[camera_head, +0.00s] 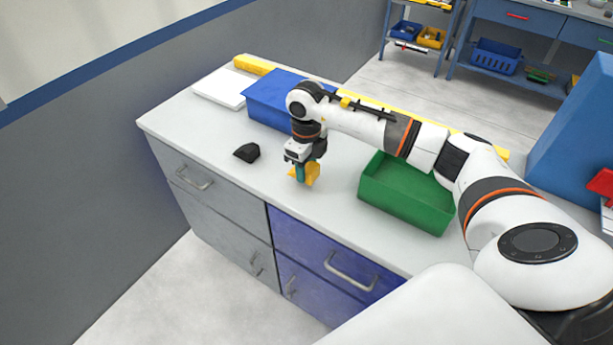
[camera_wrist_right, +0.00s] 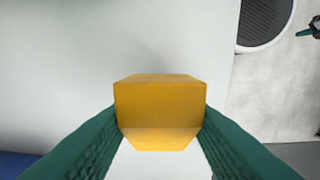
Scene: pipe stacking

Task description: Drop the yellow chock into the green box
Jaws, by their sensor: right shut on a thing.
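The yellow chock (camera_head: 312,173) is between the fingers of my right gripper (camera_head: 301,172), over the white worktop left of the green box. In the right wrist view the yellow chock (camera_wrist_right: 160,112) fills the gap between the teal fingers of the right gripper (camera_wrist_right: 160,130), which touch it on both sides. I cannot tell whether the chock touches the worktop or hangs just above it. The open green box (camera_head: 405,223) stands on the worktop to the right, partly behind my right arm. Its visible floor is bare. My left gripper is not in view.
A black block (camera_head: 247,152) lies on the worktop (camera_head: 195,140) left of the gripper. A blue box (camera_head: 267,105) stands behind it, with a white tray (camera_head: 220,88) and a yellow bar (camera_head: 252,65) at the far left corner. Worktop between chock and green box is clear.

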